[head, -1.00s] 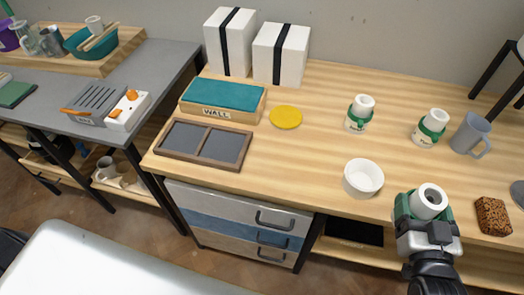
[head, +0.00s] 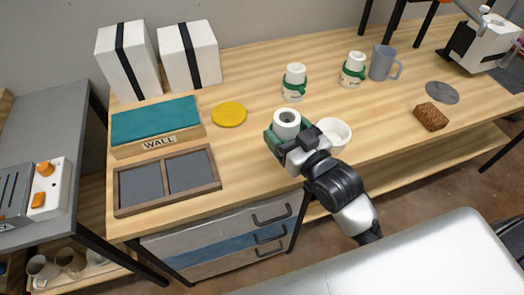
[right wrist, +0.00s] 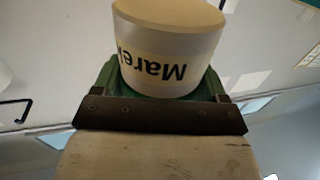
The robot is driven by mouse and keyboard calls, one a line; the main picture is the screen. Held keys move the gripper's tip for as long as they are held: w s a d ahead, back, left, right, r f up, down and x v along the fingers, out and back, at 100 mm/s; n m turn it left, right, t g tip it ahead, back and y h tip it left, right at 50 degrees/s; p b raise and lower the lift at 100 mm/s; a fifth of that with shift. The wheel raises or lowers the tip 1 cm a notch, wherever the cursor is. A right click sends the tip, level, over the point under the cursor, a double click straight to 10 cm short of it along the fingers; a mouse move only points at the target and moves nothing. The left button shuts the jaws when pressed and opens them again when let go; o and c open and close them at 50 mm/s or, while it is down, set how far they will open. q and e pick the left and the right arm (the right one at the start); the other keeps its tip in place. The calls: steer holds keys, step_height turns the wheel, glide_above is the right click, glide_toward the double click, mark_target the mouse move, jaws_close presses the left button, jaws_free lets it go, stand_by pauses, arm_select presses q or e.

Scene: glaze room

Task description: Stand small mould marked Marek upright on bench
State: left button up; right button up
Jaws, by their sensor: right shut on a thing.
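The small white mould marked Marek (head: 286,120) is held in my right gripper (head: 287,138), with its round open end facing up. It is by the bench's front part, just left of the white bowl; I cannot tell whether its base touches the wooden bench (head: 252,150). In the right wrist view the mould (right wrist: 168,45) fills the top middle, and its "Marek" lettering reads upside down. Green shows around its lower part between the jaws (right wrist: 160,92). My left gripper is not in view.
A white bowl (head: 338,130) stands close right of the held mould. Two similar green-banded moulds (head: 295,75) (head: 354,66) and a grey mug (head: 383,62) stand behind. A yellow disc (head: 229,114), a WALL box (head: 158,145) and a framed tray (head: 218,180) lie left. Bare bench lies between disc and tray.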

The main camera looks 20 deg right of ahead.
steer(key=shift+w+a+f, duration=0.15)
steer(key=shift+a+f, duration=0.6)
steer(key=shift+f, duration=0.35)
steer(key=shift+w+a+f, duration=0.15)
steer(key=shift+a+f, duration=0.65)
steer(key=shift+f, duration=0.25)
steer(key=shift+w+a+f, duration=0.15)
steer(key=shift+a+f, duration=0.6)
steer(key=shift+f, duration=0.35)
steer(key=shift+f+b, duration=0.1)
steer(key=shift+b, duration=0.2)
steer(key=o, duration=0.8)
steer(key=shift+f, duration=0.15)
steer(key=shift+c, duration=0.2)
steer(key=o, duration=0.4)
steer(key=shift+o, duration=0.2)
